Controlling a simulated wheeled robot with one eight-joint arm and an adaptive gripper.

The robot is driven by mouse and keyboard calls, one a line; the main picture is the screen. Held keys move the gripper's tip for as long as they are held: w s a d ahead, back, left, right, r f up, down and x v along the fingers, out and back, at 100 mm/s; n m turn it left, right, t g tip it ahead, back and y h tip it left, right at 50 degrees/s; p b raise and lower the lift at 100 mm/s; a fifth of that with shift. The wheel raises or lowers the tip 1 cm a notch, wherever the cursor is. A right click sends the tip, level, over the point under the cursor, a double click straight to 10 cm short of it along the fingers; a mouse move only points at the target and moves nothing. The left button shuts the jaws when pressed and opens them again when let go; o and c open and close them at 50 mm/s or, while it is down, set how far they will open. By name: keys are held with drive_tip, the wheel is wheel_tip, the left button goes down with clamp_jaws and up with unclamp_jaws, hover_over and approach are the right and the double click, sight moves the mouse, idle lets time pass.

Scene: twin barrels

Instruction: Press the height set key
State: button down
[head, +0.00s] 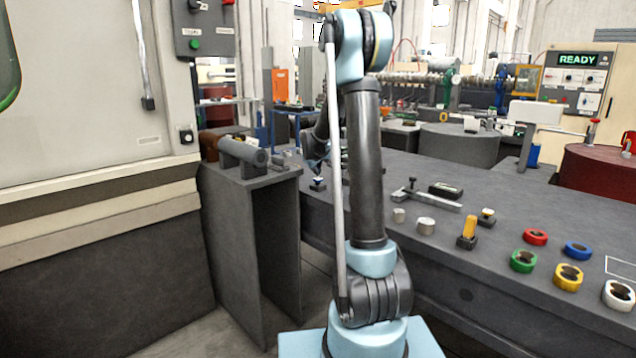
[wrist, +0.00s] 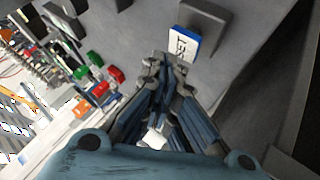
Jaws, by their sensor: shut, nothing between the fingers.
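A small key with a white lettered top and a blue side (wrist: 184,46) stands near the top middle of the wrist view. Its lettering is turned and hard to read. A small white-topped key on a dark base (head: 318,184) shows at the left end of the long bench in the head view; it looks like the same one. My gripper (wrist: 167,62) is shut and empty, its fingertips just below and left of the key in the wrist view. I cannot tell whether they touch it. In the head view my arm mostly hides the gripper.
A dark block (wrist: 207,18) stands beside the key. Red (wrist: 115,74) and green (wrist: 95,58) pieces lie left. On the bench are metal cylinders (head: 426,226), a T-shaped tool (head: 428,199), a yellow piece (head: 468,230) and coloured rings (head: 535,237). A panel (head: 578,75) reads READY.

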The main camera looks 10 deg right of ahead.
drive_tip(key=shift+f, duration=0.85)
idle(1.0)
drive_tip(key=shift+r, duration=0.95)
drive_tip(key=shift+r, duration=2.55)
